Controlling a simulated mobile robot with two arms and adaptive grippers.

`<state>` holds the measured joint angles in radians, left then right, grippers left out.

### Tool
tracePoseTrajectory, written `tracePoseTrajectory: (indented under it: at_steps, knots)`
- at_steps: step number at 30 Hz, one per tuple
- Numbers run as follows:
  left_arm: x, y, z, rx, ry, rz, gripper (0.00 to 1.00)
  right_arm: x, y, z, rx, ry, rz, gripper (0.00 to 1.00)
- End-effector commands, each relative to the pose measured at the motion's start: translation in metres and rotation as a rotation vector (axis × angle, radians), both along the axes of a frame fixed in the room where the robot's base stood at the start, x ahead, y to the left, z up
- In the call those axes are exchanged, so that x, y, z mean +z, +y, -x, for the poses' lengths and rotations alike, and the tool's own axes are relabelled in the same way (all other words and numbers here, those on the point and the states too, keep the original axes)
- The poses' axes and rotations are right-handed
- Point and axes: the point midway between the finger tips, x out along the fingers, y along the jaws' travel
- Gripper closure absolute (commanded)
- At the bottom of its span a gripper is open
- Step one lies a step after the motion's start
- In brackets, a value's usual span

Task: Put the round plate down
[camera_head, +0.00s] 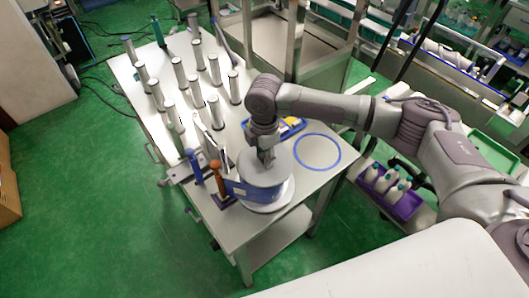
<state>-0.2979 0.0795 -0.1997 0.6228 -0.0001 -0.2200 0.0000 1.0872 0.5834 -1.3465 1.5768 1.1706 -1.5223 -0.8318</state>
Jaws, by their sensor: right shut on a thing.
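The round plate (281,171) is a flat light-grey disc near the front right of the steel table (240,232). My right gripper (265,163) points down from above and is shut on the middle of the plate. The plate lies over a white round roll stand (272,203) with a blue band at its left. I cannot tell whether the plate touches what is under it. A blue ring (339,151) is marked on the tabletop to the right of the plate, with bare surface inside it. My left gripper is not in view.
Several upright grey cylinders (213,69) stand in rows on the table's far left part. Tools with an orange-topped handle (215,166) and a blue handle (194,163) stand left of the plate. A blue tray (292,127) with yellow items lies behind it. A purple crate (404,207) of bottles is at right.

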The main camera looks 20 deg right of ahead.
Motion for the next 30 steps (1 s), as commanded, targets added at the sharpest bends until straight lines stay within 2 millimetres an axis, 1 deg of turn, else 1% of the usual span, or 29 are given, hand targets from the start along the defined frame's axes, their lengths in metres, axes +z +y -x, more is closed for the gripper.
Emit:
tracePoseTrajectory:
  at_steps: [6, 7, 11, 12, 20, 23, 26, 30]
  knots:
    - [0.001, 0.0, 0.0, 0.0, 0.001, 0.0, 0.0, -0.003, 0.0, 0.0, 0.0, -0.002, 0.0, 1.0]
    - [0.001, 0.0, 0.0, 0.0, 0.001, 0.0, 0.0, -0.004, 0.0, 0.0, 0.0, -0.001, 0.0, 0.66]
    - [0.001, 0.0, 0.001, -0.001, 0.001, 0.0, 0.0, -0.004, 0.0, 0.0, 0.0, -0.001, 0.0, 0.44]
    - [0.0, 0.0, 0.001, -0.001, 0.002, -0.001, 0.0, -0.004, 0.0, 0.0, 0.0, -0.001, 0.0, 0.42]
    - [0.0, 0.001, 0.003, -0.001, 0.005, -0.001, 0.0, -0.003, 0.0, 0.0, 0.0, -0.001, 0.0, 0.42]
    - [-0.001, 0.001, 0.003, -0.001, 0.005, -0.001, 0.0, 0.002, 0.0, -0.001, 0.001, -0.003, -0.001, 0.42]
    - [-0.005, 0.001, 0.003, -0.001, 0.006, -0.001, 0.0, 0.014, 0.0, -0.001, 0.001, -0.005, -0.001, 0.42]
    - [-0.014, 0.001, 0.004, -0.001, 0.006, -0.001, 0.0, 0.043, 0.0, -0.002, 0.0, -0.007, -0.002, 0.42]
